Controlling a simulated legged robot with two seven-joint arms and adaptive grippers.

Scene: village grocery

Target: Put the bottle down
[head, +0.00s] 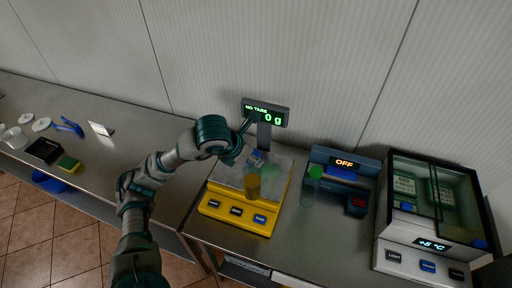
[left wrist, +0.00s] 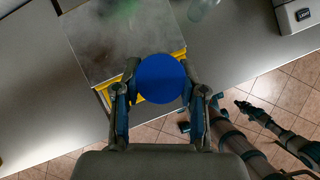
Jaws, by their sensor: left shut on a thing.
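My left gripper (head: 244,150) is shut on a bottle (head: 253,184) with a blue cap; the cap fills the space between the fingers (left wrist: 162,88) in the left wrist view, where the blue cap (left wrist: 160,78) hides the body below. In the head view the bottle looks clear with amber contents and stands upright over the front part of the scale plate (head: 228,174). The yellow scale (head: 236,220) has a display (head: 265,113) reading "NO TARE" and 0 g. I cannot tell whether the bottle's base touches the plate.
A clear bottle with a green cap (head: 315,172) stands right of the scale, before a blue device (head: 342,164) marked OFF. A glass-lidded box (head: 395,258) reading +5 °C is farther right. Counter room is clear left of the scale.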

